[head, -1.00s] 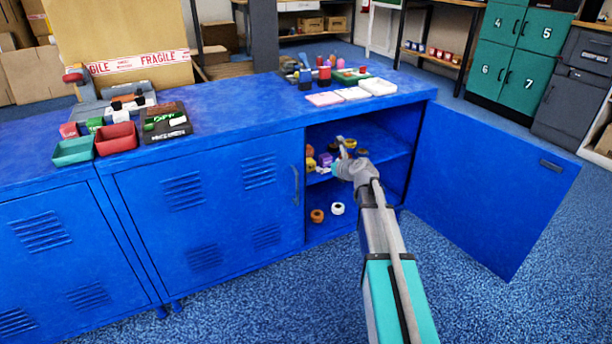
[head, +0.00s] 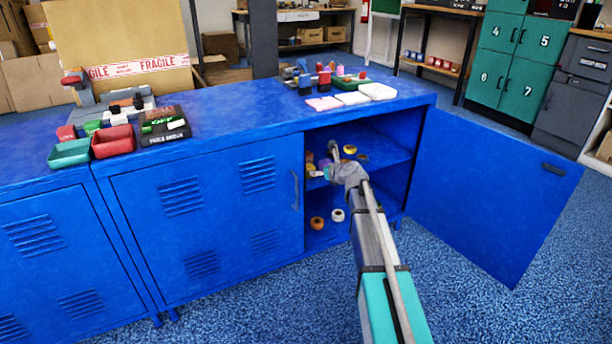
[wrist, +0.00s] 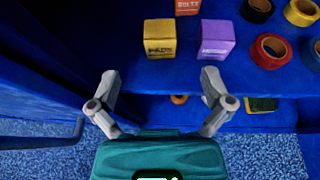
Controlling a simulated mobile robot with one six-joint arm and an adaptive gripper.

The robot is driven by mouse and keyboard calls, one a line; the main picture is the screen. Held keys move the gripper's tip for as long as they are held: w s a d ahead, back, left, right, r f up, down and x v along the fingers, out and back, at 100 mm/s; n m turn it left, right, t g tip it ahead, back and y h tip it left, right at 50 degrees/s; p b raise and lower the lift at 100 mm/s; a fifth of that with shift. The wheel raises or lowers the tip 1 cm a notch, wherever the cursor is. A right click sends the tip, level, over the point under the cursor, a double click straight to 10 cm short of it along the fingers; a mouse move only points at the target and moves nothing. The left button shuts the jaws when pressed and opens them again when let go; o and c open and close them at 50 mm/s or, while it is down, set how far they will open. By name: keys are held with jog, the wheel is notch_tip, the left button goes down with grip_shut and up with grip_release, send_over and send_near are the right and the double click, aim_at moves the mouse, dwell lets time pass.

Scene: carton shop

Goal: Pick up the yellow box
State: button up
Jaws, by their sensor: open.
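The yellow box (wrist: 160,38) stands on the upper shelf of the open blue cabinet, in the wrist view just beyond my gripper and a little right of its left finger. A purple box (wrist: 215,38) stands to its right, with a narrow gap between them. In the head view my gripper (head: 335,168) reaches into the cabinet opening and hides part of the shelf. The yellow box is hard to make out there.
An orange box (wrist: 187,6) stands behind. Tape rolls (wrist: 270,50) lie on the shelf at right. The open cabinet door (head: 490,190) is to the right of my arm. A cabinet side wall (wrist: 45,60) is close on the left. More rolls (head: 317,222) lie on the lower shelf.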

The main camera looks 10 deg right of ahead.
aim_at(309, 167)
jog(key=shift+b+x, duration=0.5)
jog(key=shift+x, duration=1.45)
jog(key=shift+b+x, duration=1.05)
jog(key=shift+x, duration=1.6)
jog(key=shift+s+a, duration=0.1)
jog(key=c, duration=1.1)
jog(key=shift+r, duration=0.15)
jog(key=shift+c, duration=0.2)
